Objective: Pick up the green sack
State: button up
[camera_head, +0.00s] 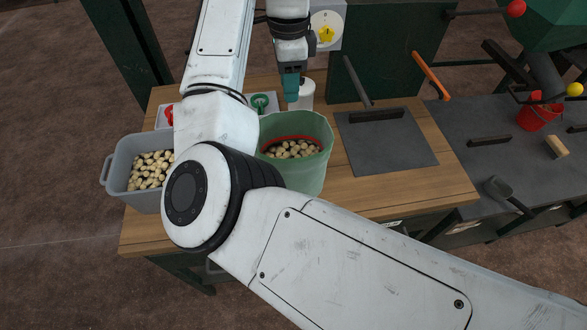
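The pale green sack (310,168) stands upright and open-topped on the wooden table, right of my arm's elbow. It holds pale, nut-like lumps, and a red band shows inside its far wall. My arm covers part of its left side. My gripper (291,94) points down beyond the sack's far rim, beside a white cylinder (304,96). The gripper appears apart from the sack. Its teal fingers look narrow, and I cannot tell whether they are open or shut.
A grey bin (117,174) of similar lumps stands left on the wooden table (420,196). A dark plate (390,152) with an upright lever lies right of the sack. A red bucket (533,118) and a scoop (500,188) are on the dark bench. A dark green panel (395,45) stands behind.

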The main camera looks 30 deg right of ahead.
jog(key=shift+s+a+f+p, duration=0.15)
jog(key=shift+f+p, duration=0.3)
jog(key=shift+f, duration=1.75)
jog(key=shift+s+a+f+p, duration=0.15)
jog(key=shift+f+p, duration=0.3)
jog(key=shift+f, duration=1.7)
jog(key=shift+w, duration=0.1)
grip_shut()
jog(key=shift+r, duration=0.1)
